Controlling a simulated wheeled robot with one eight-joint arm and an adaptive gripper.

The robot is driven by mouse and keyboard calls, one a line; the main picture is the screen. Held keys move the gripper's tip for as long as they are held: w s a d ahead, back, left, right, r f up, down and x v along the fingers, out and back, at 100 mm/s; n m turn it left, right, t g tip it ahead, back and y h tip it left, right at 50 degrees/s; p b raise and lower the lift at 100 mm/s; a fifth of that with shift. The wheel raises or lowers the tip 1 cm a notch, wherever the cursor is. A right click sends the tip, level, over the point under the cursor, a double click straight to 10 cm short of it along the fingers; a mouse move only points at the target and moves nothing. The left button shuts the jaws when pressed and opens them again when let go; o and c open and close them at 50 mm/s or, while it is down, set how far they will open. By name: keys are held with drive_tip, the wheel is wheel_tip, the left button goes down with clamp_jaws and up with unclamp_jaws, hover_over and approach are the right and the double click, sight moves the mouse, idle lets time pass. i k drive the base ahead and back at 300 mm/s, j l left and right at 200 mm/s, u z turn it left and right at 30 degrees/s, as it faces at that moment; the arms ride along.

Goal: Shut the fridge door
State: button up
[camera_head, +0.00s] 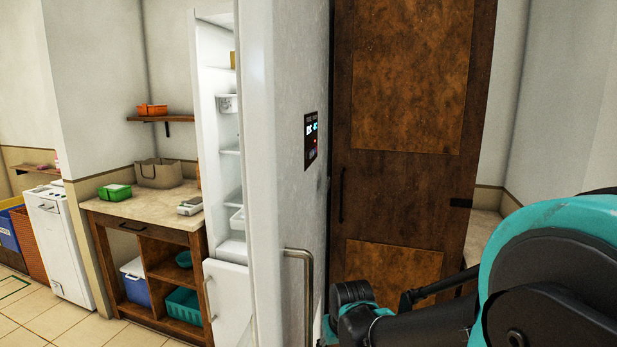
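The fridge door (285,190) stands open in the middle of the head view, seen at a steep angle. Its outer face is pale grey, with a small dark display panel and a metal bar handle (299,290) low down. To its left, a narrow strip of the white fridge interior (229,170) with shelves and bins shows. My teal and black arm reaches in from the lower right. Its far end is close to the right of the door's outer face; I cannot tell whether it touches. The fingers of my gripper cannot be made out.
A brown wooden door (405,130) stands behind, to the right of the fridge door. At left, a wooden counter (150,208) carries a beige basket (159,173) and a green container (114,192). A small wall shelf (160,119) hangs above. Tiled floor (60,325) is open at lower left.

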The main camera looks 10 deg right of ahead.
sight(280, 46)
drive_tip(key=k+l+z, duration=0.1)
drive_tip(key=k, duration=0.3)
drive_tip(key=k+l+z, duration=0.1)
drive_tip(key=k, duration=0.25)
drive_tip(key=k+l+z, duration=0.15)
drive_tip(key=k, duration=0.25)
